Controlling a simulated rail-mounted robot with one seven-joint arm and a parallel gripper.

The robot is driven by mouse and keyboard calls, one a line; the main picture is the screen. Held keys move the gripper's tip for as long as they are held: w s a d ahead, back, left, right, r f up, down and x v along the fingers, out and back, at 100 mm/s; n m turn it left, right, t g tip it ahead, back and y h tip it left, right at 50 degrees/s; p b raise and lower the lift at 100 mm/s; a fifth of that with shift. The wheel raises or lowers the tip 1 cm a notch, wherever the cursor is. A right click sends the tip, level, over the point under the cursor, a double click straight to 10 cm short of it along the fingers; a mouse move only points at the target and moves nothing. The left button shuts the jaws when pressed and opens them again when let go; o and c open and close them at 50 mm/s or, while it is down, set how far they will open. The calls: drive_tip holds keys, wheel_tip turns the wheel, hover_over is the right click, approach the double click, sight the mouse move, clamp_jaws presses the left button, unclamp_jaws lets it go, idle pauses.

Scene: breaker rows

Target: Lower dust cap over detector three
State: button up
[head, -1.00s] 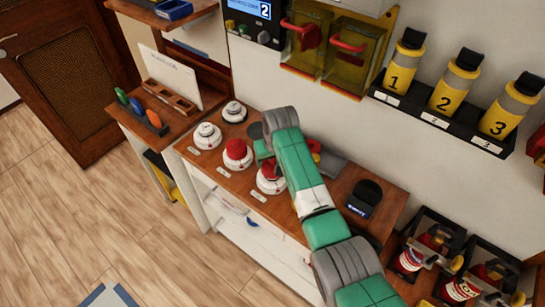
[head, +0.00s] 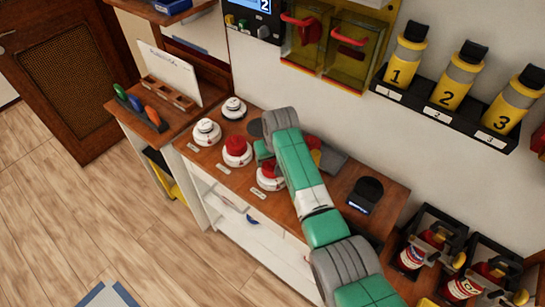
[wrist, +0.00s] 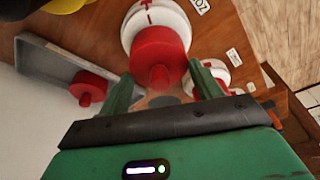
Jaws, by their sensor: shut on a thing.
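Detector three, as I take it, is the white round base (head: 268,184) at the front right of the wooden counter. It also shows in the wrist view (wrist: 152,14). A red dust cap (head: 268,172) is over it, with its knob toward my gripper in the wrist view (wrist: 160,48). I cannot tell whether the cap is fully seated or slightly above the base. My gripper (wrist: 163,86) is shut on this cap, a finger to each side. In the head view my arm hides much of the gripper.
A neighbouring detector wears a red cap (head: 237,148); two white detectors (head: 207,131) (head: 233,107) are uncapped. A grey tray (wrist: 62,68) holds another red cap (wrist: 90,88). A dark device (head: 365,194) stands right of my arm. The wall rises close behind.

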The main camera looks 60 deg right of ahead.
drive_tip(key=shift+f+b, duration=0.3)
drive_tip(key=shift+f, duration=0.15)
drive_tip(key=o, duration=1)
drive_tip(key=shift+o, duration=0.2)
drive_tip(key=v, duration=0.7)
drive_tip(key=shift+s+a+r, duration=0.1)
drive_tip(key=shift+r, duration=0.3)
